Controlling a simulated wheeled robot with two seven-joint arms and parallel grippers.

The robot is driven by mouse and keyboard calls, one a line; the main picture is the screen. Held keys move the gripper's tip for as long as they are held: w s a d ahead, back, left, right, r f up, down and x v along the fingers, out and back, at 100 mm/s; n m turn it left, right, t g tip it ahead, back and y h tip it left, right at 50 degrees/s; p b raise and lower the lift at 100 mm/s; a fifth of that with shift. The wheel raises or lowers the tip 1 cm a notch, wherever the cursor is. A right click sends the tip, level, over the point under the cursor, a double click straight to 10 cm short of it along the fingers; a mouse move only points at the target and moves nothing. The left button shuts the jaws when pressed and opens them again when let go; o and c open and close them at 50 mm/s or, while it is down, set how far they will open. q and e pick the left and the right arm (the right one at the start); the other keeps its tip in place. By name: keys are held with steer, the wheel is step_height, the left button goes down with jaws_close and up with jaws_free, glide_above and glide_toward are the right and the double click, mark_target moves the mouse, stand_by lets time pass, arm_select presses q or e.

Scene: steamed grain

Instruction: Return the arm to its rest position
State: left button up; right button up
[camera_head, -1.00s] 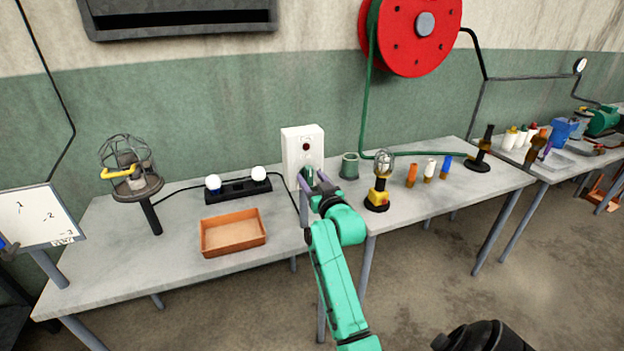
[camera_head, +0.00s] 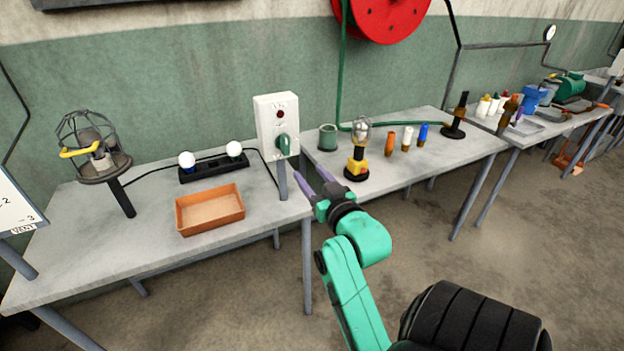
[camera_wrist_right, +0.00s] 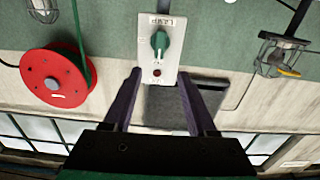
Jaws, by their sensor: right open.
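My right arm (camera_head: 350,283) is green and comes up from the bottom of the head view. Its gripper (camera_head: 312,182) is open and empty, at the gap between the two tables, apart from the white switch box. In the right wrist view the two purple fingers of my right gripper (camera_wrist_right: 155,88) stand apart with nothing between them. The white switch box (camera_head: 266,124), with a green knob (camera_head: 283,146) and a dark red light, stands on a post at the left table. It also shows beyond the fingers in the right wrist view (camera_wrist_right: 145,60). My left gripper is not in view.
The left table (camera_head: 110,250) holds an orange tray (camera_head: 210,226), a black strip with two bulbs (camera_head: 213,167) and a caged lamp (camera_head: 100,155). Open floor lies in front.

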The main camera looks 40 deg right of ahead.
stand_by(0.5)
steer(key=w+a+f+n+g+y, duration=0.1)
steer(key=w+a+f+g+y, duration=0.15)
steer(key=f, duration=0.95)
steer(key=w+a+f+n+g+y, duration=0.15)
steer(key=a+f, duration=0.25)
steer(key=f, duration=0.8)
steer(key=s+a+f+g+y, duration=0.1)
steer(key=s+a+f+g, duration=0.1)
steer(key=f, duration=0.5)
steer(key=s+a+f+g, duration=0.1)
steer(key=s+a+f, duration=0.15)
steer(key=f, duration=0.55)
steer(key=s+a+f+n+g+y, duration=0.1)
steer(key=s+a+f+g, duration=0.15)
steer(key=s+f, duration=0.55)
steer(key=s+a+f+n+g, duration=0.1)
steer(key=s+f+g, duration=0.2)
steer(key=s+f, duration=0.5)
steer(key=s+f+g, duration=0.1)
steer(key=s+f, duration=0.2)
steer(key=s, duration=0.5)
steer(key=s+d+f+n+g, duration=0.1)
steer(key=s+f+g, duration=0.1)
steer(key=s, duration=0.6)
steer(key=shift+d+f, duration=0.25)
steer(key=shift+f, duration=0.45)
steer(key=shift+n+g, duration=0.25)
